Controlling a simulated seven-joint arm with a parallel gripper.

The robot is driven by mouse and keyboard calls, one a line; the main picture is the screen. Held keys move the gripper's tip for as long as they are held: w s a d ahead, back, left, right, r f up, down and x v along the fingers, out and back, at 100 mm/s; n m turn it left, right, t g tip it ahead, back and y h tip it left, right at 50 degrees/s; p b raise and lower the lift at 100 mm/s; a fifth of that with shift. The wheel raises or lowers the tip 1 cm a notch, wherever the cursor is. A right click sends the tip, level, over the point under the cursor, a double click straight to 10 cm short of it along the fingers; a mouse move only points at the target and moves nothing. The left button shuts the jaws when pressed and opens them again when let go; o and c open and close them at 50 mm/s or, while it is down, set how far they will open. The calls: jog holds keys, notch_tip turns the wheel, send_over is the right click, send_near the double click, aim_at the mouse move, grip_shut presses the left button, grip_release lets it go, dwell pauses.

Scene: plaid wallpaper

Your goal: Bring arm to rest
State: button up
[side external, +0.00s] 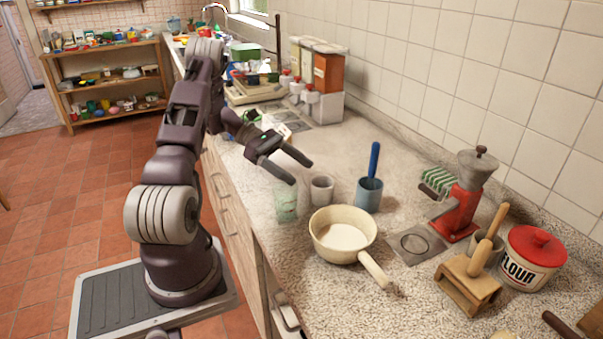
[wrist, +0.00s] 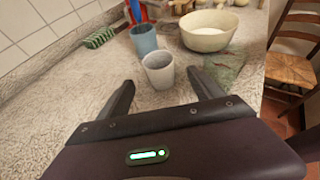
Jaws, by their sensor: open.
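My gripper (side external: 294,168) is open and empty, held above the speckled counter (side external: 311,269). Its two fingers are spread wide in the wrist view (wrist: 160,88). A small grey cup (side external: 321,190) stands upright on the counter just beyond the fingertips; in the wrist view the cup (wrist: 158,74) shows ahead, between the finger lines, and appears apart from them. My arm reaches over the counter from its base at the left.
A blue-grey cup (side external: 368,197) with a blue-handled tool, a cream pan (side external: 343,236) and a greenish glass (side external: 286,206) stand nearby. A red grinder (side external: 463,208), a wooden stand (side external: 468,284) and a flour tin (side external: 531,262) are at right. Dispensers (side external: 325,75) stand behind.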

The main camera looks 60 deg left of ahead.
jog(key=d+r+m+g, duration=0.1)
jog(key=d+r, duration=0.1)
jog(key=w+d+r+m+g, duration=0.1)
jog(key=d+r+m, duration=0.1)
jog(key=d+r, duration=0.1)
jog(key=w+d+r+m+g+y, duration=0.1)
jog(key=d+r+m, duration=0.1)
jog(key=shift+d+r, duration=0.15)
jog(key=shift+d, duration=0.15)
jog(key=s+d+r+m+g+y, duration=0.35)
jog(key=d+r+m, duration=0.35)
jog(key=d, duration=0.5)
jog(key=s+d+r+m+t+y, duration=0.2)
jog(key=s+d+m+y, duration=0.1)
jog(key=s+m, duration=0.3)
jog(key=s+d+r+m+t+y, duration=0.2)
jog(key=s+d+m+y, duration=0.1)
jog(key=s+d+m, duration=0.2)
jog(key=s+m, duration=0.2)
jog(key=s, duration=0.2)
jog(key=shift+d+m, duration=0.3)
jog(key=shift+d, duration=0.05)
